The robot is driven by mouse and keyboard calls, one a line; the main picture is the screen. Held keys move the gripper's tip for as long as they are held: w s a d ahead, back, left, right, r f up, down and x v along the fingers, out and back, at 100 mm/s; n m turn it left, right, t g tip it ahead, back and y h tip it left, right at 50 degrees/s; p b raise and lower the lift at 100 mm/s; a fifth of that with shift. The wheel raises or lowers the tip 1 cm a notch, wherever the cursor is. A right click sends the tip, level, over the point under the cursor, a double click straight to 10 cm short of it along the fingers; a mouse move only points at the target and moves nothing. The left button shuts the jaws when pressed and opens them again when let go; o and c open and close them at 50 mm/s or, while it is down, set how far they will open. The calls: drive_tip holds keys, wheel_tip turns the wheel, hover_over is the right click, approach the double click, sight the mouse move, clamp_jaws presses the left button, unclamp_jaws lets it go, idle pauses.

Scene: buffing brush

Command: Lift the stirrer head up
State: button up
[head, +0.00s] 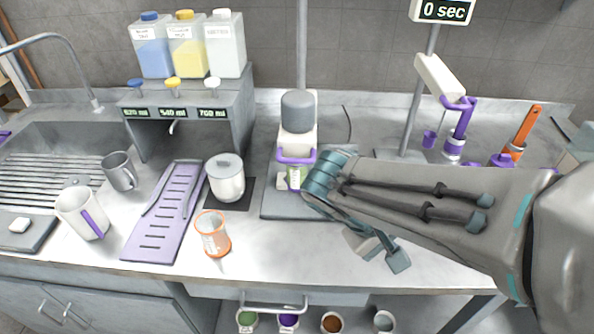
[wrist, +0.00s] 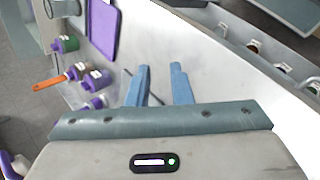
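The stirrer head (head: 297,138) is a white block with a grey motor cap on a vertical pole, at the middle back of the counter in the head view. A purple handle (head: 296,157) runs across its front, and a small container with green contents (head: 297,177) stands below it. My gripper (head: 380,253) is right of and nearer than the stirrer, partly hidden by my arm. In the wrist view my gripper (wrist: 158,84) has its two fingers apart with nothing between them. The stirrer head is not clear in the wrist view.
A grey pot (head: 226,180), an orange-rimmed beaker (head: 212,235) and a purple rack (head: 165,210) stand left of the stirrer. A second stand with a purple-handled device (head: 460,125) is at the right. Several jars sit below the counter edge.

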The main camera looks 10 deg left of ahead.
drive_tip(key=w+a+f+n+t+h+b, duration=0.1)
drive_tip(key=w+a+n+t+h+b, duration=0.1)
drive_tip(key=w+a+t+b, duration=0.15)
drive_tip(key=n+t+y+b, duration=0.3)
drive_tip(key=n+t+b, duration=0.2)
drive_tip(key=t, duration=0.8)
approach(295, 159)
drive_tip(key=x, duration=0.3)
drive_tip(key=p+x, duration=0.1)
drive_tip(key=x, duration=0.6)
drive_tip(key=shift+f, duration=0.3)
clamp_jaws()
